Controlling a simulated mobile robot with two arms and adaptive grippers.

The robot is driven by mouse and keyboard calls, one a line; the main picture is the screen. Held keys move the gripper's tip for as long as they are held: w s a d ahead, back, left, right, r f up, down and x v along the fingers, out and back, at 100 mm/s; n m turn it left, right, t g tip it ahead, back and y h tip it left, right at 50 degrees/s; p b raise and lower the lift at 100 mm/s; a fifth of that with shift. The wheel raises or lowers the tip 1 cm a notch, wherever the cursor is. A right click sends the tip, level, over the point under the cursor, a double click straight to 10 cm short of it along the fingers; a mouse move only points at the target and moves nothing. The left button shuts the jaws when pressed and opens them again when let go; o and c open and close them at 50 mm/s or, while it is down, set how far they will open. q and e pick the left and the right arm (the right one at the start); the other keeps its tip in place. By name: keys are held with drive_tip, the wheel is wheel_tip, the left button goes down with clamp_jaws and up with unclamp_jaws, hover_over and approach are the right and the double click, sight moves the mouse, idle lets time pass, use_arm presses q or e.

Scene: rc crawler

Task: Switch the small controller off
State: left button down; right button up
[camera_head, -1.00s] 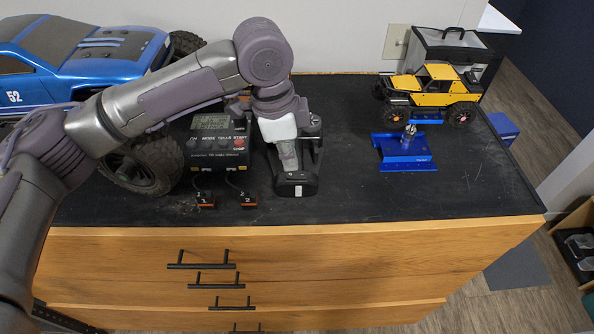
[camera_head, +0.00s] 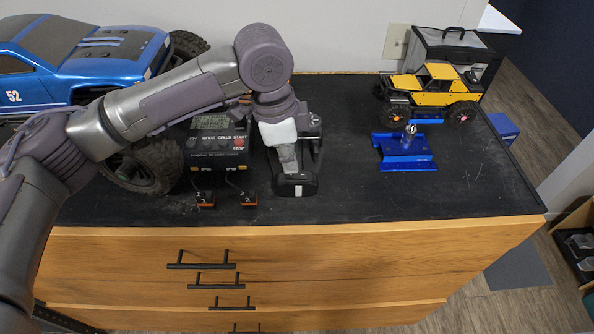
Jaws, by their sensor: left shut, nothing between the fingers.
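The small controller (camera_head: 302,187) is a black handheld unit standing on the black dresser top, right of the charger box. My left gripper (camera_head: 288,168) points down over it, fingers shut and empty, the tips at or just above its base. The gripper hides much of the controller, including any switch, and I cannot tell whether they touch. My right gripper is not in view.
A charger box (camera_head: 217,158) with a screen and buttons stands left of the controller. A blue truck (camera_head: 85,50) is behind my left arm. A yellow crawler (camera_head: 436,88) and a blue stand (camera_head: 405,160) are at right. The front right top is clear.

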use_arm(q)
drive_tip(key=shift+f, duration=0.6)
idle(0.3)
wheel_tip(320, 180, up, 7)
drive_tip(key=p, duration=0.8)
drive_tip(key=shift+r, duration=0.1)
drive_tip(key=shift+s, duration=0.1)
idle(0.4)
